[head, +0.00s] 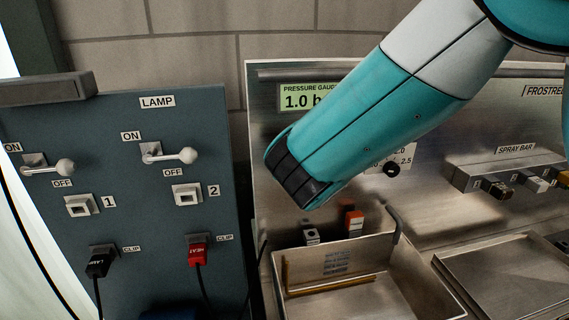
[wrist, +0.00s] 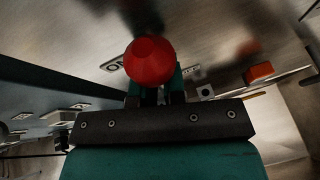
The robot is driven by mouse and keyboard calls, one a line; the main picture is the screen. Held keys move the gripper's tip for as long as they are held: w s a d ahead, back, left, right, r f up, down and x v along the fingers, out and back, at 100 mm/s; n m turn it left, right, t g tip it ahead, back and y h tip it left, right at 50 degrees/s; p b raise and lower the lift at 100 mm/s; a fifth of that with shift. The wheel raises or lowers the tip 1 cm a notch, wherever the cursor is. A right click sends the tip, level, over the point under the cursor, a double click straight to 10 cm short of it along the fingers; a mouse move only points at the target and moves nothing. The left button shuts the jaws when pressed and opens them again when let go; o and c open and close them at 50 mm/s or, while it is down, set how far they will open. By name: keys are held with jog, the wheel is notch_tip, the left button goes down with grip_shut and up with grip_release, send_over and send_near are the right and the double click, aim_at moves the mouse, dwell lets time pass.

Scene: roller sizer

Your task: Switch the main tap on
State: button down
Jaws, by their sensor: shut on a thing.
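In the wrist view a round red knob (wrist: 150,62), likely the main tap's handle, sits at the tips of my gripper (wrist: 155,92). My gripper is shut on it. An ON label (wrist: 114,64) is on the metal panel just left of the knob. In the head view my gripper (head: 296,184) is in front of the steel panel, below the pressure gauge (head: 305,98). There my arm hides the knob and the tap. The gauge reads 1.0, with its unit partly covered.
A blue-grey lamp panel (head: 150,260) with two levers stands at left. Below my gripper is a steel basin (head: 405,275); an orange-red block (head: 354,222) and a grey block (head: 310,236) are behind it. A dial (head: 391,169) and spray bar valves (head: 497,188) are at right.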

jog(key=shift+f, duration=0.1)
jog(key=c, duration=1.5)
grip_release()
jog(key=b+v, duration=0.5)
jog(key=v, duration=1.2)
jog(key=shift+s, duration=0.2)
jog(key=shift+d, duration=0.1)
